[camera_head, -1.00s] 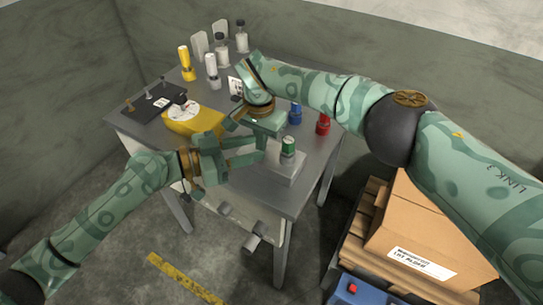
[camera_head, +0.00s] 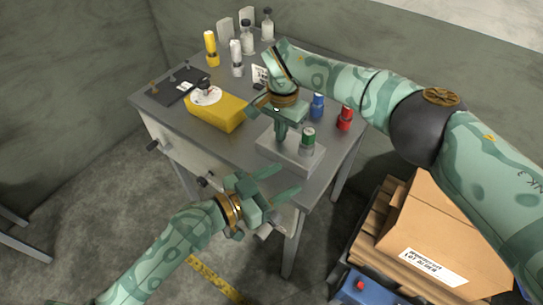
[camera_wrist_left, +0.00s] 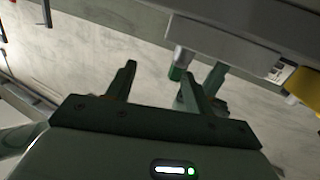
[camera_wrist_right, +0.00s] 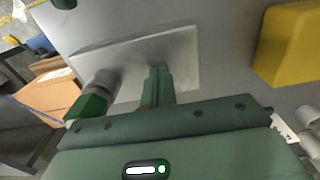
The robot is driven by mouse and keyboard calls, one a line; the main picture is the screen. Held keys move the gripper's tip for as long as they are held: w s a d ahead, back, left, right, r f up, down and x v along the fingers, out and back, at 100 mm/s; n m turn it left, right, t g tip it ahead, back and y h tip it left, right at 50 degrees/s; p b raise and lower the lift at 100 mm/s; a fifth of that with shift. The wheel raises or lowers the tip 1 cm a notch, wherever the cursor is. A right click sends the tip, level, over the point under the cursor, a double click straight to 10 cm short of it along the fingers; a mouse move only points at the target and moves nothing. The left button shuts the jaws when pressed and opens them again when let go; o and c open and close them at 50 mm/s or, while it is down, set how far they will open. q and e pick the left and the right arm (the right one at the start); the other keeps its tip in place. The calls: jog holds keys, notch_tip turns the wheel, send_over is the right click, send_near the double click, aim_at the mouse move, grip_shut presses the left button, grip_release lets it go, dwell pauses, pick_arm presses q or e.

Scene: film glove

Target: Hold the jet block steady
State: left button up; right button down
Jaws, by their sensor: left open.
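The jet block appears to be the pale grey block (camera_head: 268,152) at the table's front right corner, with a green-capped grey cylinder (camera_head: 307,140) standing on its right part. My right gripper (camera_head: 281,136) points down at the block's top, left of the cylinder. In the right wrist view its fingers (camera_wrist_right: 158,82) are together over the block's face (camera_wrist_right: 178,60); contact is unclear. My left gripper (camera_head: 288,183) is open and empty, just off the table's front edge below the block. In the left wrist view its fingers (camera_wrist_left: 160,78) are apart, with the green cap (camera_wrist_left: 177,73) beyond.
A yellow box (camera_head: 225,115) with a white disc on top is left of the block. Blue (camera_head: 318,106) and red (camera_head: 344,118) bottles stand behind it. Yellow, white and clear bottles line the back. Handles project from the table front. A cardboard box (camera_head: 430,225) is at right.

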aim_at(304, 139)
pick_arm(q)
jog(key=w+d+r+t, duration=0.1)
jog(key=w+d, duration=0.1)
jog(key=w, duration=0.1)
jog(key=w+d+r+n+t+y, duration=0.1)
jog(key=w+d, duration=0.1)
jog(key=w, duration=0.2)
jog(key=w+d+r+t, duration=0.1)
jog(key=w+d, duration=0.1)
jog(key=w, duration=0.2)
jog(key=c, duration=1)
